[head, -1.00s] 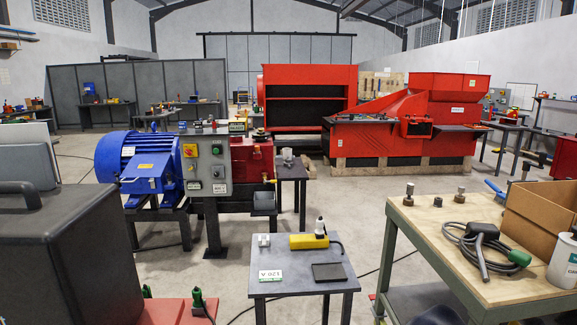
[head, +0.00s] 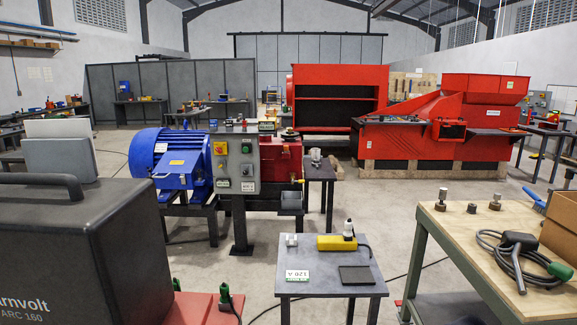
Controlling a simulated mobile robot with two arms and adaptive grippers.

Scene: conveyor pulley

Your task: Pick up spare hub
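No object is clearly marked as the spare hub. Small metal parts stand on the wooden-topped bench (head: 480,236) at the right: a knobbed one (head: 442,198), a short dark one (head: 472,208) and another knobbed one (head: 495,201). A small grey metal part (head: 316,156) stands on the dark side table (head: 320,170) beside the red gearbox. I cannot tell which of these is the hub. Neither of my grippers is in view.
A low grey table (head: 330,285) holds a yellow device (head: 337,242) and a black tray (head: 355,275). A dark welder case (head: 80,255) fills the left foreground. The blue motor (head: 185,160) stands behind. Floor between the low table and bench is narrow; a cable crosses it.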

